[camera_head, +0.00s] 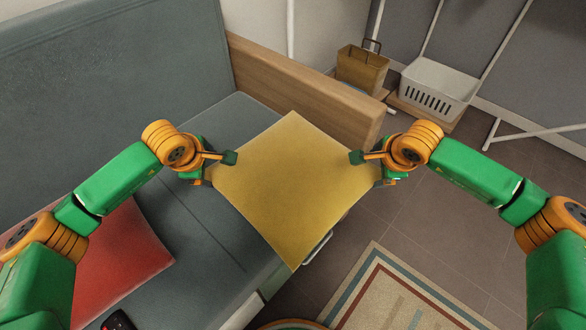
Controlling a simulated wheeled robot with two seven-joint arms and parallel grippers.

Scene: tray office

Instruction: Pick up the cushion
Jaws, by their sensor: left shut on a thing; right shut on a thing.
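A yellow square cushion (295,185) is held between my two grippers, over the right end of the grey sofa. My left gripper (229,158) is shut on its left side. My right gripper (357,157) is shut on its right side. One corner of the cushion points toward me and one points away. The lower fingers are hidden beneath the cushion. I cannot tell how far it is above the seat.
A red cushion (122,252) lies on the grey sofa (200,235) at left, with a dark remote (118,321) near it. A wooden armrest (300,88) is behind. A white basket (436,88) and a tan bin (361,70) stand back right. A patterned rug (385,295) lies on the floor.

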